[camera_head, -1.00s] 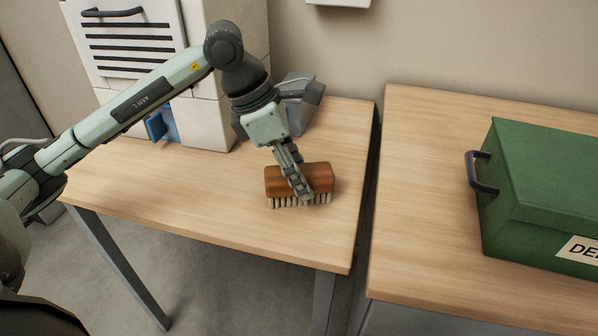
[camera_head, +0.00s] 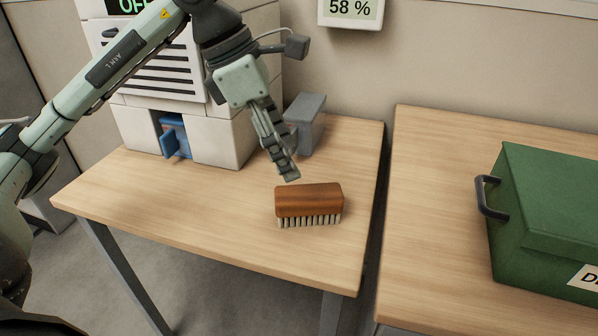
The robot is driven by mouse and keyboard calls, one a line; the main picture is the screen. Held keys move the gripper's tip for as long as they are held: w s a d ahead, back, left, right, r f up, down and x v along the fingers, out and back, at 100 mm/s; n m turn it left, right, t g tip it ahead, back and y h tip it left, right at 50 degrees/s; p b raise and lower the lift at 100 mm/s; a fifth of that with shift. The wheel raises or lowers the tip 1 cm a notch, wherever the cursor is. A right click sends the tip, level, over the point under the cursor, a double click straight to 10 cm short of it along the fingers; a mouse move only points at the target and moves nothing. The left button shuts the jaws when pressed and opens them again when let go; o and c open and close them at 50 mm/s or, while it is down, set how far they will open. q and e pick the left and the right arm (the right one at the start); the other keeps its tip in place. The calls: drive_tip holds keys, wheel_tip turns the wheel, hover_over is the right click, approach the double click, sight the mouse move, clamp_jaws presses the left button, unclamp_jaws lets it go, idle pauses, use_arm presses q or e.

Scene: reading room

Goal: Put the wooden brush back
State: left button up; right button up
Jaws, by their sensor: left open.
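The wooden brush (camera_head: 309,201) lies on the left table (camera_head: 210,225), near its right edge. It has a brown wooden back and pale bristles along its lower side. My left gripper (camera_head: 289,175) is open and empty, just above and behind the brush, apart from it. The left arm comes in from the upper left. My right gripper is not in view.
A white cabinet (camera_head: 225,135) with a dark-slatted front and a blue part (camera_head: 174,137) in a low opening stands at the back. A grey block (camera_head: 306,122) stands beside it. A green box (camera_head: 550,225) with a dark handle sits on the right table (camera_head: 430,220). A gap separates the tables.

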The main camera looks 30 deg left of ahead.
use_arm(q)
drive_tip(key=shift+v, duration=1.2)
idle(0.5)
